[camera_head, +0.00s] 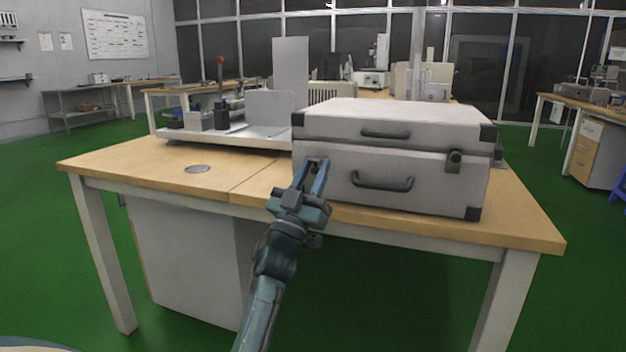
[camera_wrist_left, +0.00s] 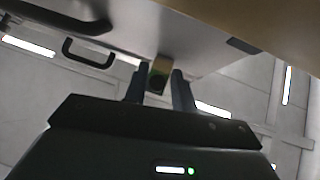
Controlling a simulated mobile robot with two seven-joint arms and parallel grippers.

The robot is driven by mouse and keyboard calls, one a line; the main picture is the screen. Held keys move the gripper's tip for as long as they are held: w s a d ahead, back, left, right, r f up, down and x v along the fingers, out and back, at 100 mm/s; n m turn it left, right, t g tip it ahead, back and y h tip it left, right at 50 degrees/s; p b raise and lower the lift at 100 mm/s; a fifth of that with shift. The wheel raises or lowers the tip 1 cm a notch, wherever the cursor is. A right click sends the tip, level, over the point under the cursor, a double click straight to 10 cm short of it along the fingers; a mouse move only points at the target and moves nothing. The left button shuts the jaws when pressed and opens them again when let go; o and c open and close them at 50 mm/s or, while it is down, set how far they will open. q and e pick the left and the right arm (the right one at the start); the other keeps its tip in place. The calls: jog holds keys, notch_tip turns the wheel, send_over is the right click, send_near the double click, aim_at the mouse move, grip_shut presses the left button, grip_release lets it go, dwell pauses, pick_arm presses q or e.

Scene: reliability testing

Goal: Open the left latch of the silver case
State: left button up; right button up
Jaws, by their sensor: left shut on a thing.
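The silver case (camera_head: 425,166) lies closed on the wooden table, with dark corners and a dark handle (camera_head: 382,182) on its front. Its front also shows in the left wrist view (camera_wrist_left: 205,40). My left gripper (camera_head: 317,172) is at the left end of the case front and hides the left latch in the head view. In the left wrist view the left latch (camera_wrist_left: 158,76) shows between the fingertips of my left gripper (camera_wrist_left: 160,82), which is shut on it. The right latch (camera_head: 454,161) is fastened at the right of the front. My right gripper is not in view.
The wooden table (camera_head: 140,165) has free room at its left front, beside a round grommet (camera_head: 198,169). A bench device with upright grey plates (camera_head: 290,75) stands behind, to the left of the case. The table's front edge runs below my left gripper's fingertips.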

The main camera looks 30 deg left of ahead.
pick_arm(q)
jog(key=shift+d, duration=0.3)
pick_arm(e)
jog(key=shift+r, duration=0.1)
pick_arm(q)
jog(key=o, duration=0.8)
jog(key=shift+w, duration=0.1)
jog(key=shift+c, duration=0.2)
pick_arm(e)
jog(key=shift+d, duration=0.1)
pick_arm(q)
jog(key=shift+a, duration=0.1)
jog(key=shift+f, duration=0.1)
